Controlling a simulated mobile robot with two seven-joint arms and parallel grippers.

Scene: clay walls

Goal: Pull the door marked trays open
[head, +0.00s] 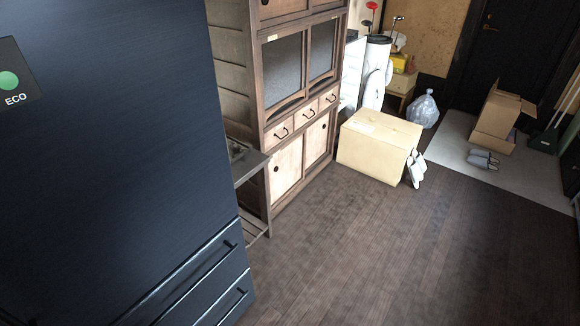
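A tall wooden cabinet (262,90) stands left of the middle in the head view. It has two dark glazed doors, the left one (283,70) and the right one (322,48), and both look shut. Below are small drawers (279,133) with dark handles, then pale lower doors (285,172) with round dark pulls, also shut. I cannot tell which door is marked trays. Neither of my grippers is in view.
A large dark fridge (110,150) with an ECO sticker fills the left side. A low dark table (250,165) stands between it and the cabinet. A cardboard box (378,147) sits right of the cabinet. The wooden floor (390,250) in front is clear.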

